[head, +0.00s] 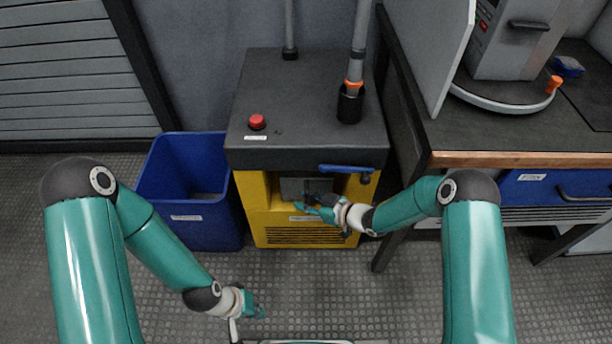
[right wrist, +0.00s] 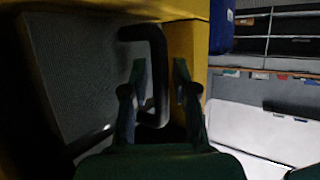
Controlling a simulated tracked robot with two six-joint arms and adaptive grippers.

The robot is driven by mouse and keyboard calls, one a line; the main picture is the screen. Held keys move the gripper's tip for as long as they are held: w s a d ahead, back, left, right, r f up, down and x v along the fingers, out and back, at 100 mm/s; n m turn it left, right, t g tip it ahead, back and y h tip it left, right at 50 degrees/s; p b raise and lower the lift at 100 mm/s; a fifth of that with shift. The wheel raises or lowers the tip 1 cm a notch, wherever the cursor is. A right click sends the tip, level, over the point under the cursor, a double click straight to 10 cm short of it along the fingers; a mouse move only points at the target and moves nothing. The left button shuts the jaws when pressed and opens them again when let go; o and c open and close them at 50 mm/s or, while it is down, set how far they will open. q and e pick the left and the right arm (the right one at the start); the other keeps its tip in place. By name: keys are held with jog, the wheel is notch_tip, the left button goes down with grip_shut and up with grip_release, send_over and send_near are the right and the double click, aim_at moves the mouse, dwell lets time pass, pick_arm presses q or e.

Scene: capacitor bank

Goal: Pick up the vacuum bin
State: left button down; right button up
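The vacuum bin (head: 291,188) shows in the head view as a grey box front in the opening of the yellow vacuum cabinet, partly hidden by my right gripper. In the right wrist view, a grey textured panel (right wrist: 85,65) lies to the left, with a dark bar handle (right wrist: 157,70) beside it. My right gripper (head: 308,206) is at the front of the bin. In the right wrist view its two fingers (right wrist: 160,88) stand apart, with the handle between them; contact is not clear. My left gripper (head: 257,311) is low over the floor, away from the bin; its finger gap is not clear.
The yellow cabinet (head: 262,226) has a black top with a red button (head: 257,122) and a hose. A blue lever (head: 345,169) sits above my right gripper. A blue open bin (head: 205,222) stands to the left, a workbench (head: 520,159) to the right. Floor in front is clear.

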jog(key=shift+c, duration=0.2)
grip_shut()
jog(key=shift+r, duration=0.2)
